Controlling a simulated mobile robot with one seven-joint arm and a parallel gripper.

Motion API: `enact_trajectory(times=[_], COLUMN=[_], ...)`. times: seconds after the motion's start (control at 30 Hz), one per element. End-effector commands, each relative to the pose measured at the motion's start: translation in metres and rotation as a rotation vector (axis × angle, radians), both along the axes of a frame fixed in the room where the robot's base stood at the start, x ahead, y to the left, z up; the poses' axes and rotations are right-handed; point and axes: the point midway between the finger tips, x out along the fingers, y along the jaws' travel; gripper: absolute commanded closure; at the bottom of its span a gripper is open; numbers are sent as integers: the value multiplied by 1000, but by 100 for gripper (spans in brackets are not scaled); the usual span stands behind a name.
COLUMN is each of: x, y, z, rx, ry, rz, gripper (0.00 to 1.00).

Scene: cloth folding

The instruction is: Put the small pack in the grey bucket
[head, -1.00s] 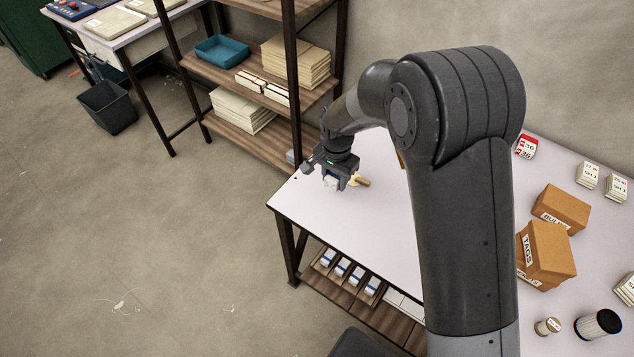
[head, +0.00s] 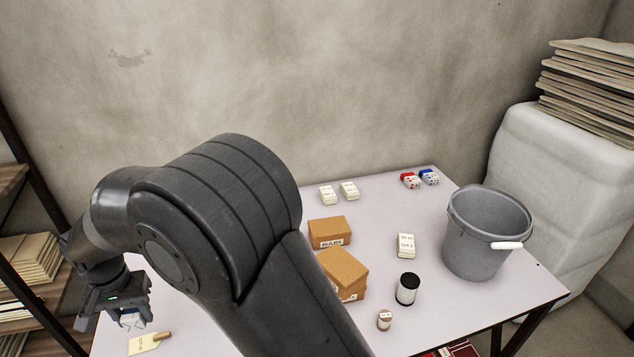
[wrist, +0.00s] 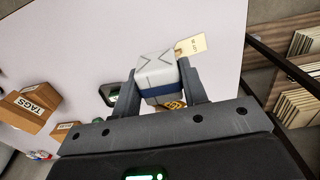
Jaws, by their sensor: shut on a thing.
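My gripper (head: 112,303) is at the left of the head view, over the left end of the table. It is shut on a small pack (head: 132,319), a pale grey-white block that shows just below the jaws. In the wrist view the pack (wrist: 158,76) sits between the two fingers (wrist: 160,90), with folded paper edges and a dark blue band. The grey bucket (head: 474,245) stands upright on the right end of the table, its white-gripped handle hanging at the rim. The pack is far from the bucket.
Brown boxes (head: 343,270), a black-topped canister (head: 407,289), a small roll (head: 384,320) and small white packs (head: 405,245) stand mid-table. Red (head: 410,180) and blue (head: 429,177) packs lie at the back. A tagged wooden-handled item (head: 150,342) lies near my gripper. Shelves (head: 20,260) stand left.

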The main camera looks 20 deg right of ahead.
Motion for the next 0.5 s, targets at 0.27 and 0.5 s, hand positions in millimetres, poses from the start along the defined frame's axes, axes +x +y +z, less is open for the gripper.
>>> enact_trajectory(times=[0.27,0.5], x=[0,28], y=[1,-19], z=[75,88], rx=[3,0], ry=[-2,3], rz=[0,-57], gripper=[83,83])
